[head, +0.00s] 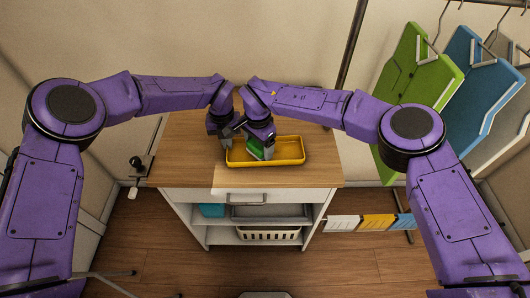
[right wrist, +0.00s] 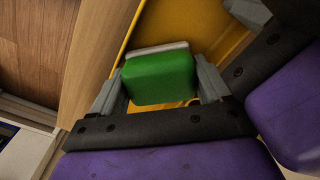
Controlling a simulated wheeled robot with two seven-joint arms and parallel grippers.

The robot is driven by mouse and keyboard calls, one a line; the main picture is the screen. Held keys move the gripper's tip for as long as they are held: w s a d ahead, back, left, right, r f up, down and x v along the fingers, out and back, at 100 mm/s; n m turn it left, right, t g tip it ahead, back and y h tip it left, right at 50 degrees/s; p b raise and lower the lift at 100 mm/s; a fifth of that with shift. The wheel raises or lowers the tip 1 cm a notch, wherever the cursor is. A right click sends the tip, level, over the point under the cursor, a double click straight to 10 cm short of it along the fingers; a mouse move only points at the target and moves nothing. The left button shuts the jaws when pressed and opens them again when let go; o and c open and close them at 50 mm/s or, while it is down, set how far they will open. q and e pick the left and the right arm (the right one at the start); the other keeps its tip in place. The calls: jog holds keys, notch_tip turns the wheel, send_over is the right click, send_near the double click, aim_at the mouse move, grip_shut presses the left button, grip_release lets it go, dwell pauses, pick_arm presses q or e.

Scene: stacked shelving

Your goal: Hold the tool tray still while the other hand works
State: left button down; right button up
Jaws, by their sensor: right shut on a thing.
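The yellow tool tray (head: 290,158) lies on the wooden top of a low cabinet. My right gripper (head: 262,151) is over the tray's left part. It is shut on a green block with a pale edge (right wrist: 158,78), which sits between its two fingers in the right wrist view (right wrist: 160,90). In the head view the green block (head: 254,148) is partly covered by the gripper. My left gripper (head: 226,141) is at the tray's left end, close beside the right one. Its fingers are partly hidden, so I cannot tell its opening or whether it touches the rim.
The wooden cabinet top (head: 185,150) is bare left of the tray. Below are shelves with a white basket (head: 268,234) and a teal item (head: 211,210). Green (head: 415,85) and blue (head: 468,80) panels hang at the right. A thin dark pole (head: 352,45) stands behind.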

jog(key=shift+s+a+f, duration=0.1)
jog(key=shift+s+a, duration=0.25)
jog(key=shift+s, duration=0.25)
jog(key=shift+s+a, duration=0.35)
jog(key=shift+s, duration=0.2)
jog(key=shift+w+a, duration=0.15)
jog(key=shift+w, duration=0.9)
jog(key=shift+w+d+r, duration=0.1)
jog(key=shift+w+d, duration=0.1)
jog(key=shift+w, duration=0.3)
jog(key=shift+w+d+r, duration=0.1)
jog(key=shift+w+d, duration=0.1)
jog(key=shift+w, duration=0.3)
jog(key=shift+s, duration=1)
jog(key=shift+s+a, duration=0.2)
jog(key=shift+s, duration=0.6)
jog(key=shift+w+a+f, duration=0.1)
jog(key=shift+w, duration=1)
jog(key=shift+w+d+r, duration=0.2)
jog(key=shift+w+d, duration=0.15)
jog(key=shift+w, duration=0.35)
jog(key=shift+s+r, duration=0.1)
jog(key=shift+s, duration=0.9)
jog(key=shift+s+a, duration=0.2)
jog(key=shift+s, duration=0.55)
jog(key=shift+w+a, duration=0.1)
jog(key=shift+w, duration=1)
jog(key=shift+w+d, duration=0.3)
jog(key=shift+w, duration=0.45)
jog(key=shift+r, duration=0.1)
